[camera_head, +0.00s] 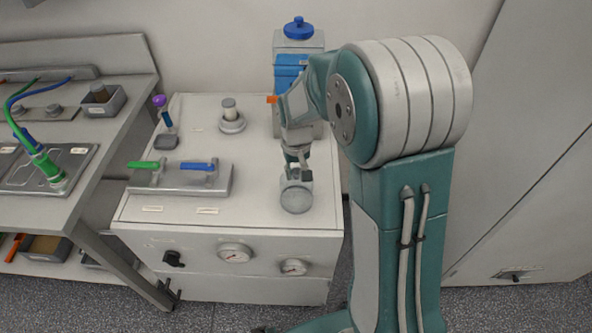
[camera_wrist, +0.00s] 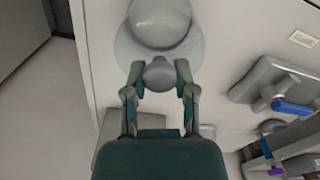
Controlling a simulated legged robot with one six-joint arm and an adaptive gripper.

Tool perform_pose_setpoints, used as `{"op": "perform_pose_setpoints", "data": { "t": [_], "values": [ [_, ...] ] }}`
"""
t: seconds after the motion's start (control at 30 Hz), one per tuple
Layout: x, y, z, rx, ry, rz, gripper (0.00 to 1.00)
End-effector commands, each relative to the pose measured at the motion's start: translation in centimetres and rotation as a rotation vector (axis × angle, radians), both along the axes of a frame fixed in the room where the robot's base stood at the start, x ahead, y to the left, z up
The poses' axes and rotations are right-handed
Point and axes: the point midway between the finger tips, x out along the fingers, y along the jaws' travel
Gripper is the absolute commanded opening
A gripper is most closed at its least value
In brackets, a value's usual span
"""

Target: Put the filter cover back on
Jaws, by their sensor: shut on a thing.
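My gripper (camera_head: 297,179) points down over the front right of the cabinet top. In the wrist view my gripper (camera_wrist: 158,76) has its two fingers closed on a small grey knob (camera_wrist: 158,73). I take the knob to belong to the round grey filter cover (camera_head: 296,200), whose domed shape also shows in the wrist view (camera_wrist: 158,22). I cannot tell whether the cover touches the cabinet top. A round grey base with a pale upright cylinder (camera_head: 229,107), perhaps the filter, stands farther back and to the left, uncovered.
The cabinet top (camera_head: 255,150) is partly clear. A valve block with green and blue handles (camera_head: 182,180) lies left of my gripper. A purple-topped item (camera_head: 160,102) stands behind it. A blue-capped container (camera_head: 297,30) stands at the back. A bench (camera_head: 110,60) is left.

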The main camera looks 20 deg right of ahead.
Motion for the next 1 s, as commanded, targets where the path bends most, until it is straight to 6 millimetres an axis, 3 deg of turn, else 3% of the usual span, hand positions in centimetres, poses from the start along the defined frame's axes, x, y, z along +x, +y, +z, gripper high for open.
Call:
{"op": "perform_pose_setpoints", "data": {
  "t": [0.1,0.13,0.2,0.67,1.0],
  "values": [
    [0.0,0.0,-0.2,0.0,0.0,0.0,0.0],
    [0.0,0.0,-0.2,0.0,0.0,0.0,0.4],
    [0.0,0.0,-0.2,0.0,0.0,0.0,0.7],
    [0.1,0.0,0.3,0.0,-0.002,0.0,0.7],
    [0.1,0.0,6.7,0.0,-0.005,0.0,0.7]
  ]
}}
